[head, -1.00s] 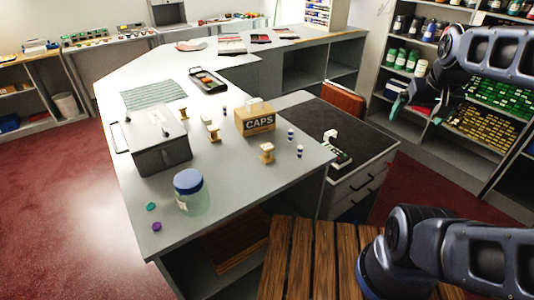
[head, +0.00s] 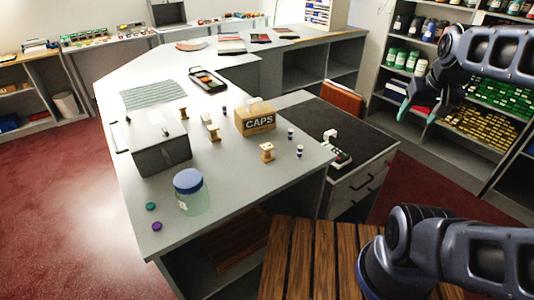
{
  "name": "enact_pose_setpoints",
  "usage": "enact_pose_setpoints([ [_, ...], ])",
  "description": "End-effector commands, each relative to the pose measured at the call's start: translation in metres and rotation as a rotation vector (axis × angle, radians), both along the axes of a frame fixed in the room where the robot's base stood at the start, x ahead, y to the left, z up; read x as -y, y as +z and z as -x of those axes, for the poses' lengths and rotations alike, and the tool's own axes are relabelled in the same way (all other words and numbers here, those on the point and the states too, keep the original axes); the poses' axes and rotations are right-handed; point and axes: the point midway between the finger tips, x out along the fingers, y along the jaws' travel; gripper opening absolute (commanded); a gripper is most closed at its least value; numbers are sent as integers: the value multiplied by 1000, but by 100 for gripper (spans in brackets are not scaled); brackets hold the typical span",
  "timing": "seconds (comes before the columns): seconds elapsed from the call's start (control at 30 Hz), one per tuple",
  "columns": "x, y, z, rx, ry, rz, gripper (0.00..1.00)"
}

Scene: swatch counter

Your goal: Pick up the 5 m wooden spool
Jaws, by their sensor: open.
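Several small wooden spools stand on the grey counter (head: 225,185) in the head view. One spool (head: 267,152) is near the right edge, one (head: 213,134) is left of the CAPS box, and one (head: 183,113) is by the dark grey box. Their length markings are too small to read, so I cannot tell which is the 5 m one. My gripper (head: 418,112) is open and empty at the upper right, its teal fingertips apart. It is in front of the shelves, well to the right of the spools.
The CAPS carton (head: 256,122) stands behind the nearest spool. A dark grey box (head: 160,148) and a blue-lidded jar (head: 189,190) stand to the left. Small blue-and-white items (head: 299,151) stand near the right edge. The front of the counter is mostly clear.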

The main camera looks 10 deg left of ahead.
Motion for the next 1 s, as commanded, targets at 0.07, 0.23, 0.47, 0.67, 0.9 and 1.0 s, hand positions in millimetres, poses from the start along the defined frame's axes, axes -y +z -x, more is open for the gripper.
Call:
enact_pose_setpoints([
  [0.07,0,0,0,0,0,0,64],
  [0.23,-5,0,-5,-8,15,0,64],
  [0.47,-41,-1,-40,-65,111,0,64],
  [0.67,-89,-8,-72,-124,213,8,64],
  [0.9,-159,-25,-101,-193,333,26,64],
  [1.0,-191,-35,-108,-222,383,36,64],
])
